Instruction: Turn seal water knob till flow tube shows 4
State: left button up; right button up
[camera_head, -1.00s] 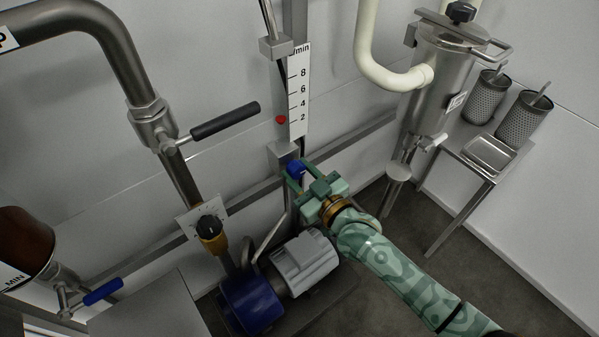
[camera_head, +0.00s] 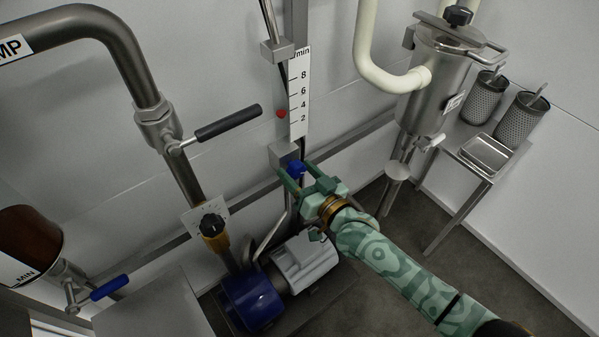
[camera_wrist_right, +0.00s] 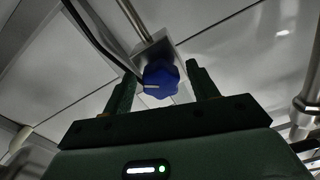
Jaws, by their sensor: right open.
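The blue seal water knob (camera_head: 297,168) sits below the flow tube. In the right wrist view the lobed knob (camera_wrist_right: 160,79) with a white pointer line lies between my fingers. My right gripper (camera_head: 293,175) is open; its green fingers (camera_wrist_right: 160,88) stand on either side of the knob, with gaps visible. Whether a finger touches it I cannot tell. The flow tube's scale (camera_head: 299,95) reads 2 to 8 upward. The red float (camera_head: 281,114) stands between the 2 and 4 marks, nearer 2. My left gripper is out of view.
A black-handled valve (camera_head: 228,124) and a dial knob (camera_head: 212,225) are to the left. A blue-and-grey pump (camera_head: 265,290) stands on the floor below. A steel filter housing (camera_head: 432,85) and a side table (camera_head: 485,157) are to the right. Open floor lies between.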

jog(key=shift+s+d, duration=0.1)
jog(key=shift+s+d+p, duration=0.25)
jog(key=shift+s+p, duration=0.05)
jog(key=shift+p, duration=0.05)
pick_arm(q)
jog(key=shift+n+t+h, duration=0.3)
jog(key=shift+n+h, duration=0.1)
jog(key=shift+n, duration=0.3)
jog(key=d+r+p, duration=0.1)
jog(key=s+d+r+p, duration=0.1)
jog(key=p, duration=0.1)
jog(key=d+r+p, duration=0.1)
jog(key=p, duration=0.1)
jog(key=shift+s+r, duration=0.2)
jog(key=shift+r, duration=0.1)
pick_arm(e)
jog(key=v, duration=1.5)
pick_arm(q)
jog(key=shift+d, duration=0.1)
pick_arm(e)
jog(key=shift+s, duration=0.15)
